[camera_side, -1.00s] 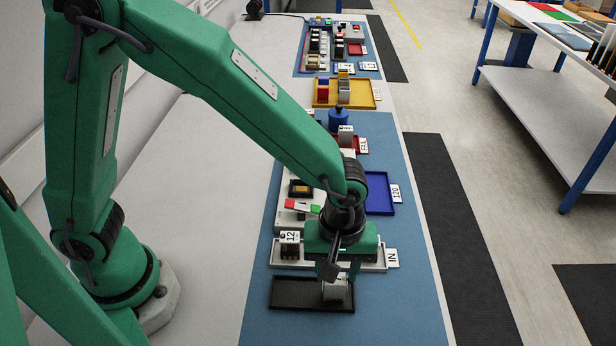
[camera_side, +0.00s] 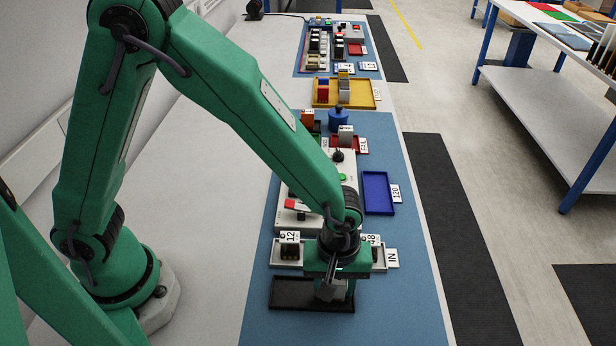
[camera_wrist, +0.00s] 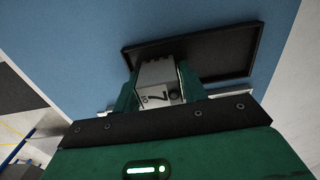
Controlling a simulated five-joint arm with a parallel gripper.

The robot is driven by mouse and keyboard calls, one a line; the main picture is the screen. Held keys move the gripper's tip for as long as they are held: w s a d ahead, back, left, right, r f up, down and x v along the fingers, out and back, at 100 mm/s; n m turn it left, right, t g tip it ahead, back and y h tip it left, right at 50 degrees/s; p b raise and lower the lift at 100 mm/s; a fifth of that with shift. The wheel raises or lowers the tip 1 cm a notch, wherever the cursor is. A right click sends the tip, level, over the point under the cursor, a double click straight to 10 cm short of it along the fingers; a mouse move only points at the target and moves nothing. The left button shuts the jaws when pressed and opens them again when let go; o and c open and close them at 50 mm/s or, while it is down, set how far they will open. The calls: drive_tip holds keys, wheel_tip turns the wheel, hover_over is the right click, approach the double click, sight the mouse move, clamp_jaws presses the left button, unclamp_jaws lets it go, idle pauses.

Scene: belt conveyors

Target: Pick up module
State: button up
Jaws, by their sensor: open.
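A grey module (camera_wrist: 155,84) with a number and a round dark mark on its face stands at the black tray (camera_side: 288,293). In the wrist view it sits between the two fingers of my gripper (camera_wrist: 158,78). The jaws are open around it; I cannot tell whether either finger touches it. In the side view my gripper (camera_side: 334,288) is low over the right part of the black tray and hides most of the module. The black tray also shows in the wrist view (camera_wrist: 225,55), otherwise bare.
Behind my gripper, the white IN tray (camera_side: 262,262) holds a module marked 12 (camera_side: 289,247) and another marked 48 (camera_side: 374,245), partly hidden. A blue tray (camera_side: 378,194) is empty. A white panel with a red switch (camera_side: 297,205) stands beyond. The blue mat in front is clear.

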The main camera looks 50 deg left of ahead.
drive_tip(key=c, duration=0.6)
drive_tip(key=shift+r, duration=0.15)
drive_tip(key=shift+c, duration=0.2)
drive_tip(key=shift+r, duration=0.85)
wheel_tip(320, 180, up, 2)
drive_tip(key=shift+r, duration=0.15)
drive_tip(key=s+d+r, duration=0.4)
drive_tip(key=s+r, duration=0.2)
drive_tip(key=s, duration=0.5)
drive_tip(key=shift+r, duration=0.4)
